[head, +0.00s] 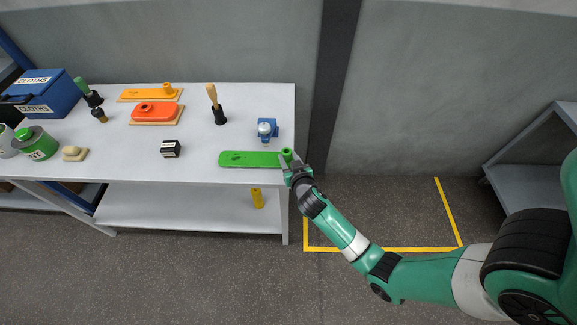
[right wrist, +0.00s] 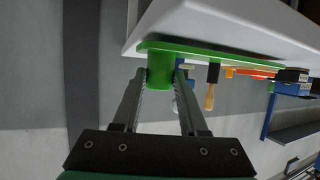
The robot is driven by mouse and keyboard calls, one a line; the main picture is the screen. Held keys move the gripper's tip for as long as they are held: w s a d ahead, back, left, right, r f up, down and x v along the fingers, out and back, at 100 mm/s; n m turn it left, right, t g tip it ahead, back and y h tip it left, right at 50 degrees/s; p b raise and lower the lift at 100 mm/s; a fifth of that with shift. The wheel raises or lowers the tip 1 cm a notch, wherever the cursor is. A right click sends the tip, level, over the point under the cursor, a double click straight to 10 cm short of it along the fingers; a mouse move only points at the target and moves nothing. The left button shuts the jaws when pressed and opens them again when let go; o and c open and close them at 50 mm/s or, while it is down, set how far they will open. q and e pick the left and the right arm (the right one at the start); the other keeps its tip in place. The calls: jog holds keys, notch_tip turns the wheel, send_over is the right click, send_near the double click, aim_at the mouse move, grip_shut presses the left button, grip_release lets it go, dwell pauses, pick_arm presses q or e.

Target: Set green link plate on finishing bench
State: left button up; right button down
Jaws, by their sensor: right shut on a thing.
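The green link plate (head: 252,159) is long and flat with a round boss at its right end. It lies level over the front right part of the grey-white bench top (head: 200,166); I cannot tell whether it fully touches the surface. My right gripper (head: 288,163) is at the plate's right end, by the bench's right edge. In the right wrist view, my fingers (right wrist: 160,85) are shut on either side of the green boss (right wrist: 160,69). The plate is partly hidden there. My left gripper is not in view.
An orange-red plate (head: 153,113), a yellow-orange plate (head: 140,96), a brush in a black holder (head: 220,116), a blue device (head: 274,130) and a black box (head: 171,149) stand on the bench. A green can (head: 37,146) and blue cloths bin (head: 56,92) are left. Bare surface surrounds the plate.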

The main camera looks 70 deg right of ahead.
jog(key=shift+w+d+b, duration=0.2)
jog(key=shift+w+d, duration=0.2)
jog(key=shift+d, duration=0.5)
jog(key=shift+w+d+b, duration=0.2)
jog(key=shift+w+d, duration=0.15)
jog(key=shift+d, duration=0.6)
jog(key=shift+w+d+b, duration=0.2)
jog(key=shift+w+d, duration=0.2)
jog(key=shift+d, duration=0.5)
jog(key=shift+f+b, duration=0.45)
jog(key=shift+b, duration=0.05)
jog(key=shift+c, duration=1.8)
grip_release()
jog(key=p+v, duration=0.3)
jog(key=v, duration=0.8)
jog(key=shift+a, duration=0.3)
jog(key=shift+s+r, duration=0.15)
